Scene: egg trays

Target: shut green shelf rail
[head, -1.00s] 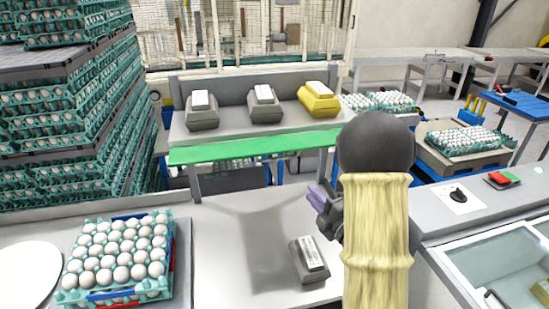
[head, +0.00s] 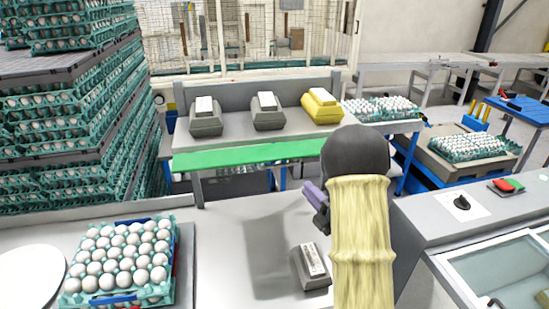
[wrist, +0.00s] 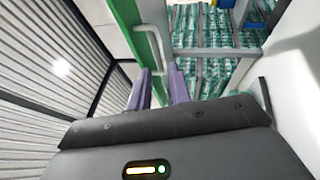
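The green shelf rail (head: 250,155) runs along the front edge of the grey shelf (head: 235,133) and lies as a broad, sloping green strip. In the wrist view the green rail (wrist: 127,14) carries a pale handle (wrist: 154,38). My gripper (head: 311,197) is in front of and below the rail's right end in the head view. In the wrist view my gripper's two purple fingers (wrist: 158,76) stand apart, with the lower end of the handle appearing between their tips. I cannot tell whether they touch it.
Two grey cartons (head: 206,121) and a yellow carton (head: 322,108) stand on the shelf. Below, the worktop holds an egg tray (head: 75,293) and a grey carton (head: 311,270). Stacked egg trays (head: 60,160) rise at left. A control panel (head: 485,200) is at right.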

